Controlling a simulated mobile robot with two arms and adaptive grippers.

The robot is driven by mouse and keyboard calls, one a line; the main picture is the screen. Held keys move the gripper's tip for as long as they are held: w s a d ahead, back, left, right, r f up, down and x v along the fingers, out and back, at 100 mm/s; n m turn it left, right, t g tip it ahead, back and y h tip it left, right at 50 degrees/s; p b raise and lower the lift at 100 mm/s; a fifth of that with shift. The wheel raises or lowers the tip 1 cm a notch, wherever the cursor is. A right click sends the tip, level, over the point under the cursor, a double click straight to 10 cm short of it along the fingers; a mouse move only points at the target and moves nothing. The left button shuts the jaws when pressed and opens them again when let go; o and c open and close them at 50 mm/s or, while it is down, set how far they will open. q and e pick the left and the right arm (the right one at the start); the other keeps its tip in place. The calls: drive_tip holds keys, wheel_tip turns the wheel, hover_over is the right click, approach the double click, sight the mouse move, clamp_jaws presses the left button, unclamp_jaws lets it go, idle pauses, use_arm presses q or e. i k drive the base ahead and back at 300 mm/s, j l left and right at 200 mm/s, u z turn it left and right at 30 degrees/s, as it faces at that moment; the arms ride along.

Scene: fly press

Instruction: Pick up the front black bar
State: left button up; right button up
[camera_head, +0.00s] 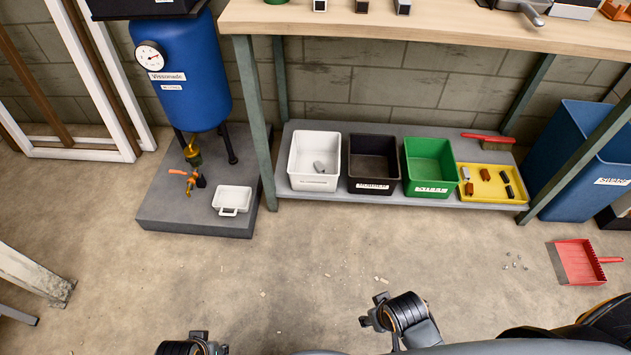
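A yellow tray (487,197) sits at the right end of the grey lower shelf under the workbench. Several small bars lie in it. Two black bars are on its right side: the front black bar (510,192) near the tray's front edge and a rear black bar (504,177) behind it. Orange-brown bars (485,174) and small greyish ones lie to their left. My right gripper (370,314) is low over the floor, well in front of the shelf and apart from the tray. My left gripper (206,344) is at the bottom edge, partly cut off. The fingers are too small to read.
White (296,178), black (354,184) and green (409,188) bins stand left of the tray. A red-handled brush (490,138) lies behind it. The tabletop (420,24) overhangs the shelf. A blue bin (568,190) and red dustpan (577,263) are at right. The middle floor is mostly clear.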

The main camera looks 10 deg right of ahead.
sight(511, 195)
drive_tip(key=l+z, duration=0.1)
drive_tip(key=z, duration=1.2)
